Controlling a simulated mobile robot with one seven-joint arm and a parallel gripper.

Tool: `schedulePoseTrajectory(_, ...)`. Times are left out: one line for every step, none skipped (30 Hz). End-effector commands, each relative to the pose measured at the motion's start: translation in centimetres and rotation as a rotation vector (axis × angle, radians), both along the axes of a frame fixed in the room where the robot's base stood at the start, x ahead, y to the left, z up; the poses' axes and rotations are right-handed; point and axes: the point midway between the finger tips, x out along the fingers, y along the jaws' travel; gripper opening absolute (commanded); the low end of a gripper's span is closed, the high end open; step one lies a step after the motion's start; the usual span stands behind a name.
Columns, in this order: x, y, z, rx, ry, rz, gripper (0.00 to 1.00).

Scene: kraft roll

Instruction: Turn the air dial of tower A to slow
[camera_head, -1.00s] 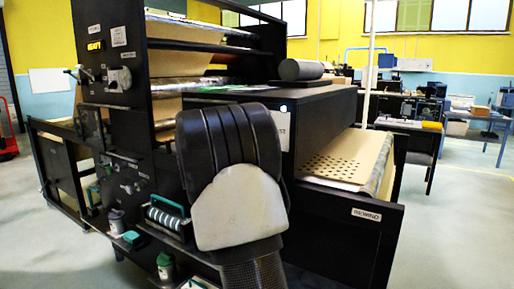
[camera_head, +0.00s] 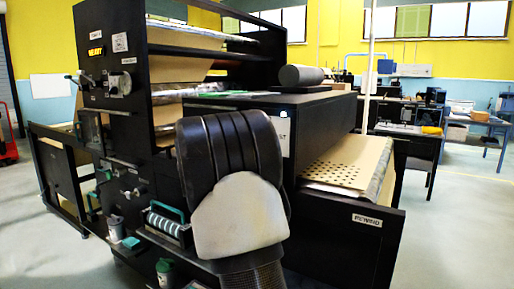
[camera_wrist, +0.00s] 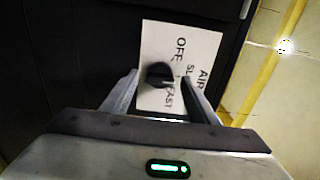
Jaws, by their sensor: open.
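In the wrist view, the air dial (camera_wrist: 160,74) is a black knob on a white plate (camera_wrist: 155,40). The plate reads AIR, OFF, FAST and a partly hidden word starting with "SL", all turned sideways. My gripper (camera_wrist: 160,77) is open, with one finger on each side of the knob. I cannot tell whether the fingers touch it, or where its pointer is set. In the head view, my arm hides the gripper and the dial. A white plate's edge (camera_head: 285,137) shows just right of my arm, with letters ending in "ST".
The rewind end (camera_head: 340,228), with perforated kraft paper (camera_head: 345,165), is at the right. A grey roll (camera_head: 301,75) lies on top. Open floor (camera_head: 450,235) shows at far right.

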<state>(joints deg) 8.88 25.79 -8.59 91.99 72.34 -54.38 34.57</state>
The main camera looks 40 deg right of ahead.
Motion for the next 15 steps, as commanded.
schedulePoseTrajectory(-0.1, 0.4, 0.1, 0.0, 0.0, 0.002, 0.54)
schedulePoseTrajectory(-0.1, 0.6, 0.0, 0.001, 0.0, 0.003, 0.54)
schedulePoseTrajectory(-0.3, 1.1, 0.0, 0.002, 0.001, 0.004, 0.54)
schedulePoseTrajectory(-0.5, 1.5, 0.1, 0.001, 0.0, 0.004, 0.54)
schedulePoseTrajectory(-0.7, 2.0, 0.1, 0.001, 0.0, 0.003, 0.54)
schedulePoseTrajectory(-1.0, 2.8, 0.2, 0.001, 0.0, 0.005, 0.54)
schedulePoseTrajectory(-1.2, 3.4, 0.1, 0.001, 0.002, 0.005, 0.54)
schedulePoseTrajectory(-1.5, 4.1, 0.2, 0.002, 0.001, 0.005, 0.54)
schedulePoseTrajectory(-1.9, 5.0, 0.2, 0.002, 0.001, 0.006, 0.54)
schedulePoseTrajectory(-2.2, 5.7, 0.2, 0.001, 0.0, 0.006, 0.54)
schedulePoseTrajectory(-2.5, 6.4, 0.2, 0.001, 0.0, 0.006, 0.54)
schedulePoseTrajectory(-2.8, 7.3, 0.2, 0.001, 0.0, 0.006, 0.54)
schedulePoseTrajectory(-3.1, 8.0, 0.2, 0.001, 0.0, 0.006, 0.54)
schedulePoseTrajectory(-3.4, 8.7, 0.2, 0.001, 0.0, 0.006, 0.54)
schedulePoseTrajectory(-3.8, 9.6, 0.2, 0.001, -0.001, 0.006, 0.54)
